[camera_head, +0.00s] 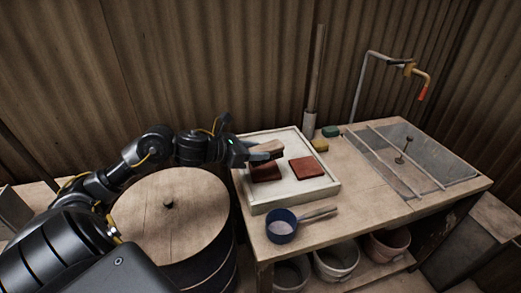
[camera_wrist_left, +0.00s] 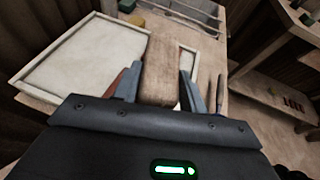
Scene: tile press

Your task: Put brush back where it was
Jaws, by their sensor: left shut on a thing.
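My left gripper (camera_head: 250,153) is shut on the brush (camera_head: 268,146), a pale wooden block, above the left part of the white tray (camera_head: 318,194). In the left wrist view the brush (camera_wrist_left: 160,72) lies lengthwise between the two fingers. Its bristles are hard to make out. One reddish-brown tile (camera_head: 307,168) lies at the tray's right. Another reddish-brown tile (camera_head: 265,174) lies below the brush and is partly hidden by it; whether they touch I cannot tell. My right gripper is not in view.
A blue ladle (camera_head: 282,228) lies in front of the tray. A yellow sponge (camera_head: 319,145) and a green block (camera_head: 331,131) sit behind it. The sink (camera_head: 420,160) is at the right. A lidded barrel (camera_head: 170,215) stands left. Buckets (camera_head: 337,262) are beneath the table.

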